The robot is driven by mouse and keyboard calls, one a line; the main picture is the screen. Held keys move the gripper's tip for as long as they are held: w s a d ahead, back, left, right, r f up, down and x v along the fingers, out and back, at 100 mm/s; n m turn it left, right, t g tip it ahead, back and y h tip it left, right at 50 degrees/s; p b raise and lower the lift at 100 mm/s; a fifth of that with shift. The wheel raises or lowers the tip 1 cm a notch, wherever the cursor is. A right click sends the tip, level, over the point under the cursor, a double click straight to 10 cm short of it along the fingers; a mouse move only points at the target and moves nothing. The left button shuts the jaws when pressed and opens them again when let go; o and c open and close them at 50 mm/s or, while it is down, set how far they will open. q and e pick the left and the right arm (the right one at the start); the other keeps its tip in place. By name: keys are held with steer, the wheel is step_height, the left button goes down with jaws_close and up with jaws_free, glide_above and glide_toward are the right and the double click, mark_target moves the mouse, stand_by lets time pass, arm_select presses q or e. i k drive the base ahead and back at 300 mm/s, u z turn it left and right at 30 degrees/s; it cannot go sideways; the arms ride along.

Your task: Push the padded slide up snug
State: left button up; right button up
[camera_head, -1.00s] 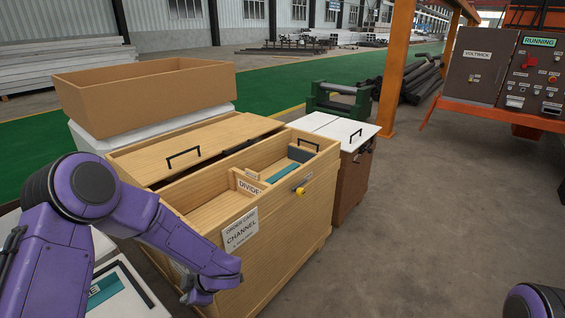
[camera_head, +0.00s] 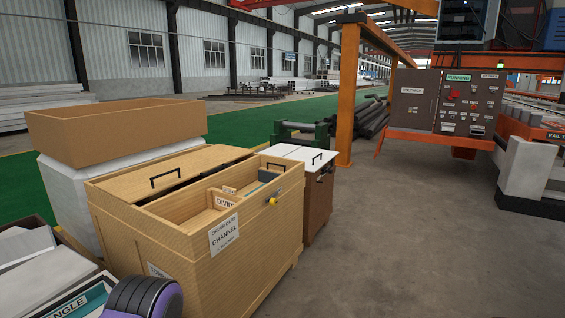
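A wooden crate (camera_head: 181,267) with a CHANNEL label (camera_head: 224,234) stands at the centre left. Its front compartment is open at the top. Inside are a board marked DIVIDE (camera_head: 226,203), partly cut off from sight, and a dark grey-teal block (camera_head: 268,175) near the right end. The block may be the padded slide; I cannot tell whether it touches anything. Only a purple link of my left arm shows at the bottom left. Neither gripper is in view.
A hinged-looking wooden lid with a black handle (camera_head: 166,178) covers the crate's rear part. A white-topped brown cabinet (camera_head: 318,203) stands close behind. A box with an ANGLE label (camera_head: 75,302) is at the lower left. The floor to the right is clear.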

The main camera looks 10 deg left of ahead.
mark_target(266, 175)
steer(key=z, duration=0.6)
steer(key=i, duration=1.45)
steer(key=u, duration=0.55)
